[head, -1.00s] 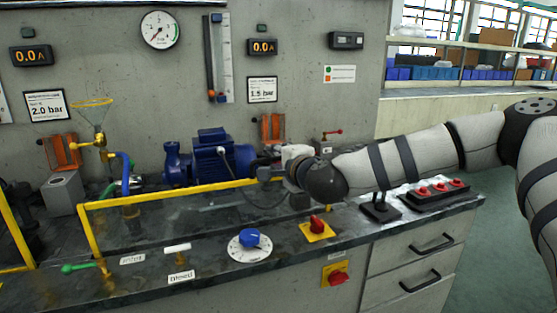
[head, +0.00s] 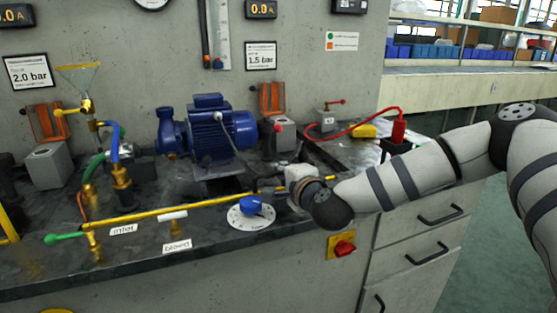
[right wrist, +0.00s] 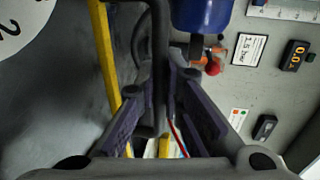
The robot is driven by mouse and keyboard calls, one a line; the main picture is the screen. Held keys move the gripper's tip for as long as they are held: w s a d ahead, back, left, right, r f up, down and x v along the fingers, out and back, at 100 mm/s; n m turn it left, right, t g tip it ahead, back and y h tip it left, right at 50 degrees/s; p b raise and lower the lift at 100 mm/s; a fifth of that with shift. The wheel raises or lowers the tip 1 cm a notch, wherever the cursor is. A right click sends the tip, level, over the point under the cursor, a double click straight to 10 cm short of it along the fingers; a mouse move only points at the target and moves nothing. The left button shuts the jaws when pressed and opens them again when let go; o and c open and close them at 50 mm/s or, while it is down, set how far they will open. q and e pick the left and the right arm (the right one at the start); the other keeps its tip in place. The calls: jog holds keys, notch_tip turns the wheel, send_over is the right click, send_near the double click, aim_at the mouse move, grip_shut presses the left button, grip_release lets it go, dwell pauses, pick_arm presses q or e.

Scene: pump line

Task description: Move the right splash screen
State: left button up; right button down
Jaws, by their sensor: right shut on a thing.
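The right splash screen shows in the head view as a long yellow bar (head: 165,210) running across the bench in front of the blue pump. I cannot make out its clear pane. My right gripper (head: 287,178) is at the right end of this bar. In the right wrist view, the gripper (right wrist: 160,115) is shut around a dark grey upright bar (right wrist: 158,60), which looks like the screen's handle. The yellow bar (right wrist: 104,55) runs just left of the fingers there. The exact contact is partly hidden. My left gripper is not in view.
The blue pump and motor (head: 208,132) stand behind the bar. The blue-knobbed dial (head: 250,211) lies close to my right gripper. Valves and a funnel (head: 82,80) stand at left. A red lead (head: 365,119) runs to a red plug (head: 398,130) behind my right arm.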

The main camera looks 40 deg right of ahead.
jog(key=shift+s+f, duration=0.1)
jog(key=shift+f, duration=0.3)
jog(key=c, duration=1.9)
grip_release()
jog(key=shift+o, duration=1)
jog(key=shift+r, duration=0.1)
jog(key=v, duration=1.2)
jog(key=shift+r, duration=0.1)
